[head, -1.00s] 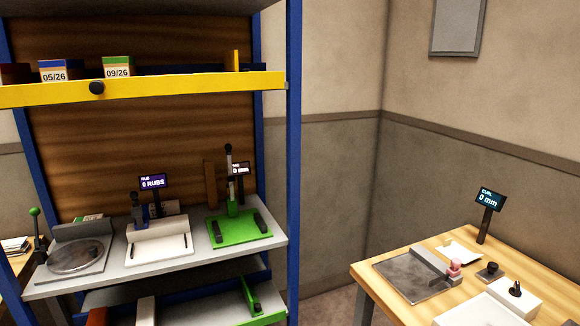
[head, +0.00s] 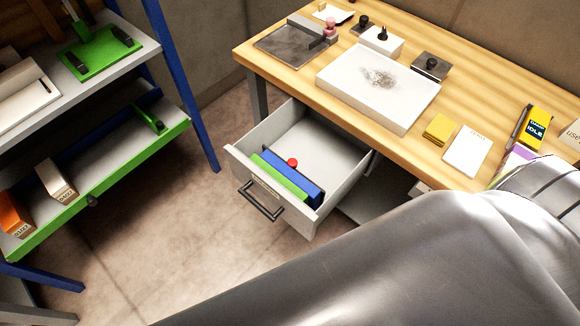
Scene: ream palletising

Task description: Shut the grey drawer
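The grey drawer (head: 247,157) stands pulled out from under the wooden table in the head view. Its front panel has a dark bar handle (head: 261,201) and a small label above it. Inside the drawer lie a green item (head: 277,178), a blue item (head: 302,184) and a small red round thing (head: 292,162). A large grey link of my own arm fills the lower right of the view and hides part of the table's near right side. Neither of my grippers is in view.
The wooden table (head: 470,55) holds a white slab (head: 378,88), stamps, a yellow pad (head: 439,129) and cards. A blue-framed shelf with a green-edged lower tier (head: 100,190) stands at left. Bare floor (head: 165,235) lies between shelf and drawer.

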